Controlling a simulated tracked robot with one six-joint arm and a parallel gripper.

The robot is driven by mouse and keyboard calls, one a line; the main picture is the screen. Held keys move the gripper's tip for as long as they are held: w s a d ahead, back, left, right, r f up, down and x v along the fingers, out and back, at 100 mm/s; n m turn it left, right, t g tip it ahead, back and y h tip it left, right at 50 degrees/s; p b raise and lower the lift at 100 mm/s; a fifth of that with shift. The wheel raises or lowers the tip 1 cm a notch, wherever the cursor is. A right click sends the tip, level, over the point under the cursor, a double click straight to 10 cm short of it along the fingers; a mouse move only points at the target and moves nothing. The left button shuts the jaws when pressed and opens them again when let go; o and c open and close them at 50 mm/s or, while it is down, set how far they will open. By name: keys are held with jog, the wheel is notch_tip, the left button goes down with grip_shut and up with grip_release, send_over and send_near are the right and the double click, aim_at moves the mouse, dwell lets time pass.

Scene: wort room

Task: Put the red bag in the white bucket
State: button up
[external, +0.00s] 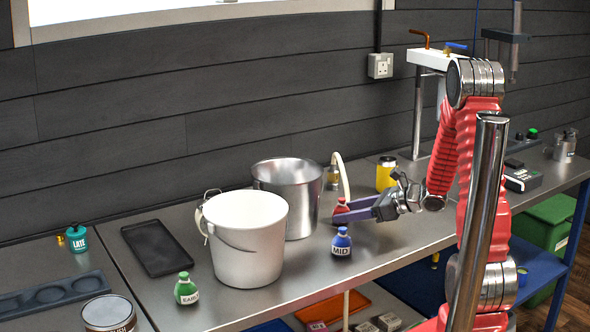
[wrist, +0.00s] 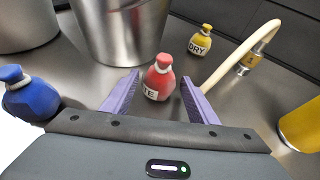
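The red bag (wrist: 158,80), with a white label ending in "TE", stands on the steel bench between the two purple fingers of my gripper (wrist: 158,100) in the wrist view. The fingers are apart, with a gap on each side of the bag. In the external view the red bag (external: 342,208) is partly hidden by my gripper (external: 350,215). The white bucket (external: 245,245) stands upright on the bench to the left, with its wire handle hanging at its side. Its inside is mostly hidden.
A steel pot (external: 289,190) stands behind the white bucket. A blue bag (external: 341,242) is just in front of my gripper. A green bag (external: 186,289) is left of the bucket. A yellow bag (wrist: 200,40), a pale hose (wrist: 240,50) and a yellow can (external: 386,174) are near.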

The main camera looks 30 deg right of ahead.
jog(key=c, duration=1.1)
jog(key=shift+o, duration=0.2)
jog(key=shift+r, duration=5)
